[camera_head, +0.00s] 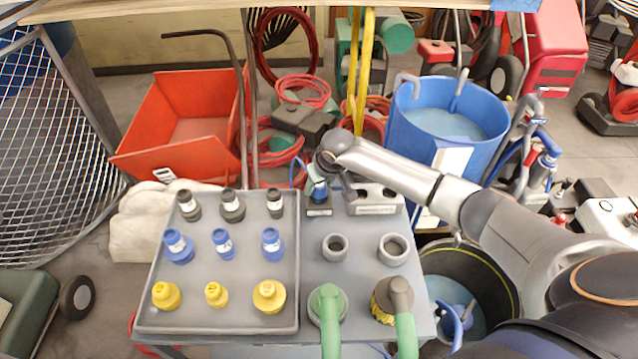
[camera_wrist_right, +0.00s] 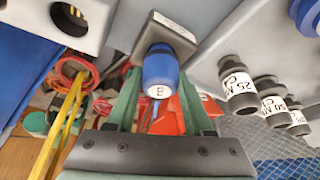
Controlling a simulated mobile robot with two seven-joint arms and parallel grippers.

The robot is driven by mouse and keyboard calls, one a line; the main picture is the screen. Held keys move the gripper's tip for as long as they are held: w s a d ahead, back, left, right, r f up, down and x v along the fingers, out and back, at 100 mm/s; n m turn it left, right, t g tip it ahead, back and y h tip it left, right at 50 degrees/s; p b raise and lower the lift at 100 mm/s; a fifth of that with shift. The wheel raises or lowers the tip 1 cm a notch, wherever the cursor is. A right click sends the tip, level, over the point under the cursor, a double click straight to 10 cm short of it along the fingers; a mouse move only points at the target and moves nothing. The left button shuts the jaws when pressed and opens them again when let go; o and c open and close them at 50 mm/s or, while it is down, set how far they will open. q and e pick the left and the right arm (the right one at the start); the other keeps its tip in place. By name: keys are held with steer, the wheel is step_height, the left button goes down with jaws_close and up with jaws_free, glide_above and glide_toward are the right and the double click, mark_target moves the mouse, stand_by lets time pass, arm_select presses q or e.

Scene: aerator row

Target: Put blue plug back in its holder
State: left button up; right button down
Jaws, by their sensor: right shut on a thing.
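The blue plug (camera_head: 318,192) is upright at the back of the grey panel, just right of the tray. It also shows in the right wrist view (camera_wrist_right: 160,68). My right gripper (camera_head: 321,178) is shut on the blue plug, with its green fingers on either side of it in the wrist view (camera_wrist_right: 158,100). A small grey holder (camera_head: 319,210) with a white label is directly below the plug; in the wrist view the holder (camera_wrist_right: 166,34) meets the plug's end. How deep the plug sits in it is hidden. My left gripper is not in view.
A grey block (camera_head: 376,203) with two sockets stands right of the holder. The tray (camera_head: 147,310) on the left carries black, blue and yellow fittings. Two grey rings (camera_head: 335,247) and green hose ends (camera_head: 328,305) are in front. A blue bucket (camera_head: 440,150) stands behind my arm.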

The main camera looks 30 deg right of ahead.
steer(key=shift+f, duration=0.65)
steer(key=shift+c, duration=1)
jaws_free()
steer(key=shift+r, duration=0.1)
steer(key=p+v, duration=0.1)
steer(key=v, duration=1.1)
steer(key=shift+s, duration=0.15)
steer(key=shift+r, duration=0.15)
